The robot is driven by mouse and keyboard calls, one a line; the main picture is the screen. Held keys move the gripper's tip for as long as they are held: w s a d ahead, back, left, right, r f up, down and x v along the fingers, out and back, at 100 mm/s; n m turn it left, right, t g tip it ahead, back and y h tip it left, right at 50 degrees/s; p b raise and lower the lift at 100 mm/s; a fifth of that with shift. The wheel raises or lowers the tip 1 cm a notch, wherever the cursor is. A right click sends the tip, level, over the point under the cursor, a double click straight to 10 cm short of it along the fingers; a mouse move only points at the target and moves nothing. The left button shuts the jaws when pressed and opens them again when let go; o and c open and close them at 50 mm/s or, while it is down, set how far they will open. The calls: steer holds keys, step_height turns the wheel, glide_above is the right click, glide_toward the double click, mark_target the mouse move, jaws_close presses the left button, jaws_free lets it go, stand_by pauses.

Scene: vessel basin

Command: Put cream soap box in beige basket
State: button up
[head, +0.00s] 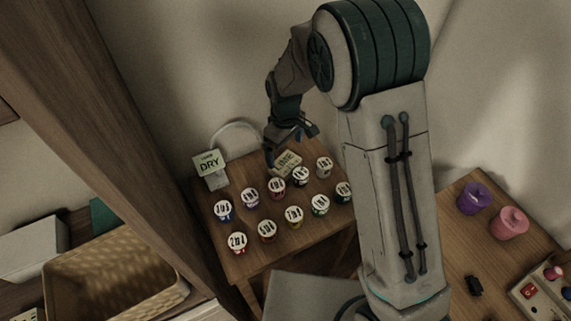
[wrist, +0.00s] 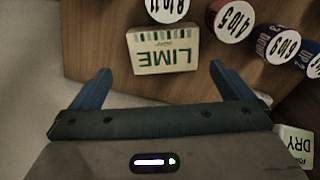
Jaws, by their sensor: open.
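A cream soap box (head: 287,163) marked LIME lies on the small wooden table (head: 240,268), near its back edge. In the wrist view the soap box (wrist: 163,50) sits ahead of the fingertips, between their lines and apart from them. My gripper (head: 290,150) is open and empty; its two blue fingers (wrist: 160,78) are spread wider than the box. The beige basket (head: 110,275) is woven and stands at the lower left, beyond a wooden post. Its visible inside looks empty.
Several labelled cups (head: 269,231) stand close in front of the box. A DRY sign (head: 209,163) stands at the table's left. The wooden post (head: 110,150) rises between table and basket. Purple (head: 474,198) and pink (head: 509,223) containers stand on the right-hand table.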

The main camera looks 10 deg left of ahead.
mark_target(285, 163)
steer(key=f+p, duration=0.1)
steer(key=f, duration=0.1)
steer(key=s+f, duration=0.1)
steer(key=f, duration=0.1)
steer(key=shift+d+p, duration=0.15)
steer(key=shift+p, duration=0.2)
steer(key=shift+w+f, duration=0.1)
steer(key=shift+f, duration=0.5)
steer(key=c, duration=1.1)
steer(key=shift+r, duration=0.1)
